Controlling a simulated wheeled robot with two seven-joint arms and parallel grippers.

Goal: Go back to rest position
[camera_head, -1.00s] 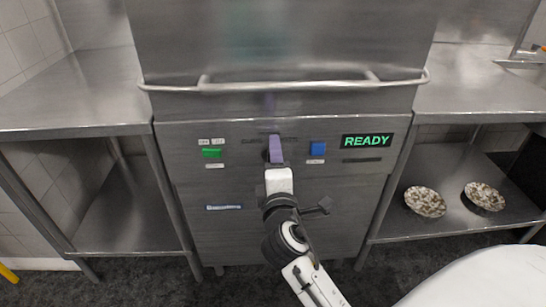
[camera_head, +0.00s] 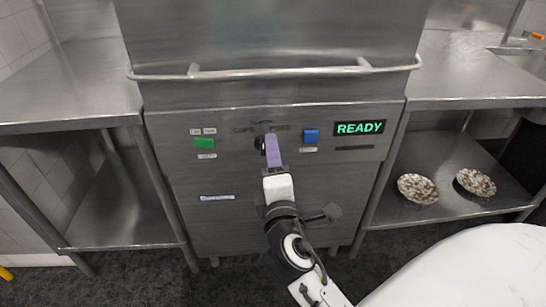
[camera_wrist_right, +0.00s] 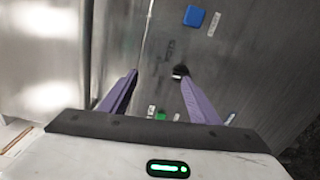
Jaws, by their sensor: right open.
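My right gripper (camera_head: 271,142) has purple fingers and reaches up from the bottom of the head view, in front of the dishwasher's control panel (camera_head: 230,165). In the right wrist view its two fingers (camera_wrist_right: 158,76) are spread apart with nothing between them. A dark round knob (camera_wrist_right: 180,71) on the panel shows just beyond the fingertips, near one finger. In the head view the fingers partly cover this knob (camera_head: 261,143). My left gripper is not in view.
The panel has a green button (camera_head: 204,143), a blue button (camera_head: 311,136) and a display (camera_head: 360,128) reading READY. A bar handle (camera_head: 280,73) crosses above. Steel tables flank the machine; two patterned plates (camera_head: 417,188) (camera_head: 475,182) lie on the right lower shelf.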

